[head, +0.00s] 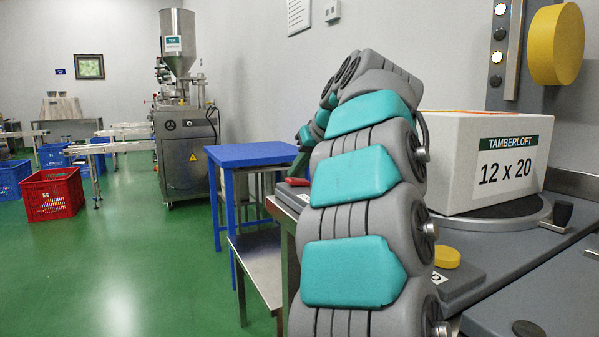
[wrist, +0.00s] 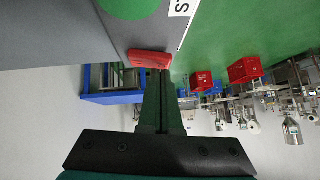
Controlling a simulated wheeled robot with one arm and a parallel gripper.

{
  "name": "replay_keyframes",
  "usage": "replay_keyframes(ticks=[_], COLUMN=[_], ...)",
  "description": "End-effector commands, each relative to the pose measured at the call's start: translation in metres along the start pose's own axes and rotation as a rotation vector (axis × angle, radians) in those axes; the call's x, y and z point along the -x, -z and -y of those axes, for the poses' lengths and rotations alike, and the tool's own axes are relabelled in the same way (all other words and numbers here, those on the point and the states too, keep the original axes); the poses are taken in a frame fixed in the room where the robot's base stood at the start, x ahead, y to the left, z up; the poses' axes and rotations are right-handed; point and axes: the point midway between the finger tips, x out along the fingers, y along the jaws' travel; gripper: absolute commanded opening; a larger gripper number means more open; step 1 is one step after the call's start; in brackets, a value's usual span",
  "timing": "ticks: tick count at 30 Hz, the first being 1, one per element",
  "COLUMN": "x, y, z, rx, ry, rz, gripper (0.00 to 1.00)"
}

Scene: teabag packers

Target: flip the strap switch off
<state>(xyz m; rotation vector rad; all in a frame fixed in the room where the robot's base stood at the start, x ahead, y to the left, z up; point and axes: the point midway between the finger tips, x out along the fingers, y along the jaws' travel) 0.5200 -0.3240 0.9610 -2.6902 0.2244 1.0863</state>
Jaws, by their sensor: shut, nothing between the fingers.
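A red switch-like piece (wrist: 150,59) sits on the edge of a grey panel (wrist: 60,35) in the wrist view; I take it for the strap switch. Its on or off position cannot be told. My gripper (wrist: 161,74) is shut and empty, with its dark green fingertips right at the red piece; whether they touch it I cannot tell. In the head view the red piece (head: 297,182) shows small beside my arm, on a grey box. My gripper there is mostly hidden behind my arm.
A white carton (head: 470,150) stands on a round grey turntable (head: 490,222) at the right. A yellow button (head: 447,257) sits in front of it. A blue table (head: 250,154) stands behind the bench. Green floor is open at the left, with a red crate (head: 52,196).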

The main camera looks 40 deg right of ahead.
Motion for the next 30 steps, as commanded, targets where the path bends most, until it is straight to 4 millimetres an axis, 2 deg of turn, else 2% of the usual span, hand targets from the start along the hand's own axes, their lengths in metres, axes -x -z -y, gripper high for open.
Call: replay_keyframes(ticks=[17,22,30], x=[-0.010,-0.015,-0.013], y=[-0.007,-0.011,-0.010], z=[0.001,0.002,-0.002], rx=[0.062,0.121,0.113], ry=[-0.060,-0.123,-0.126], rz=[0.000,0.003,0.011], gripper=[0.00,0.00,0.00])
